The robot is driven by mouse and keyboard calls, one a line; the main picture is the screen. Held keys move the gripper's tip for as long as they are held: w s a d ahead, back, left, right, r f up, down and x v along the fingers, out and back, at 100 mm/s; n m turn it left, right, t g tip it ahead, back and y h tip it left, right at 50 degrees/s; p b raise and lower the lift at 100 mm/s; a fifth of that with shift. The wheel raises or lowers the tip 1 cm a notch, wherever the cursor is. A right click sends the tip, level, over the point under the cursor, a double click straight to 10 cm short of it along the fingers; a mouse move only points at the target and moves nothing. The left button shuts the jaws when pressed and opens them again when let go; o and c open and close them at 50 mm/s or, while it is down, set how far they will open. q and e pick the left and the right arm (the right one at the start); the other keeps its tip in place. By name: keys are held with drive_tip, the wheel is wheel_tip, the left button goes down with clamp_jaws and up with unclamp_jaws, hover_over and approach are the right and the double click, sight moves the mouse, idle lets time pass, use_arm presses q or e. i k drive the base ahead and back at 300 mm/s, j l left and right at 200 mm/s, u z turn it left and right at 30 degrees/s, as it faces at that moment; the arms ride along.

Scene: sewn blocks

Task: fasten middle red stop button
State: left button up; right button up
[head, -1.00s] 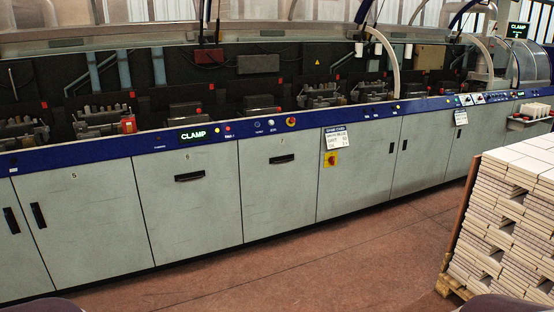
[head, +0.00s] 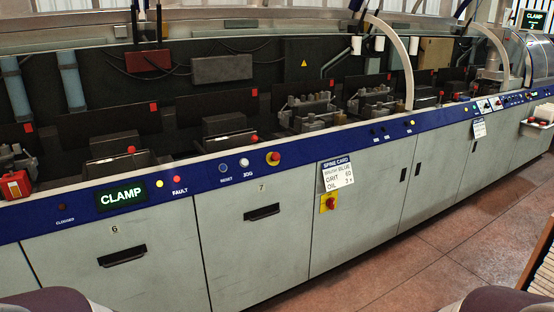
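A red stop button (head: 273,158) with a yellow surround sits on the blue control strip, above the cabinet door marked 7. A second red knob (head: 329,203) on a yellow plate is on the grey cabinet front, below and to its right. A small red button (head: 535,121) shows at the far right, too small to make out. Whether the stop button is loose or fixed cannot be told from here. Neither of my grippers is in view. Dark rounded parts of mine show at the bottom left and bottom right corners.
The blue strip (head: 420,125) carries a lit CLAMP display (head: 121,197), a red FAULT light and small buttons. A white spine card (head: 337,172) hangs near the second knob. A pallet stack edge (head: 541,262) stands at right. The floor (head: 440,245) before the cabinets is clear.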

sight(275, 157)
drive_tip(key=i+l, duration=0.2)
drive_tip(key=i, duration=0.25)
drive_tip(key=i+l, duration=0.25)
drive_tip(key=i, duration=0.25)
drive_tip(key=i+l, duration=0.2)
drive_tip(key=i, duration=0.25)
drive_tip(key=i+l, duration=0.2)
drive_tip(key=i, duration=0.25)
drive_tip(key=i+l, duration=0.2)
drive_tip(key=i, duration=0.3)
drive_tip(key=i+l, duration=0.25)
drive_tip(key=i, duration=0.2)
drive_tip(key=z, duration=0.05)
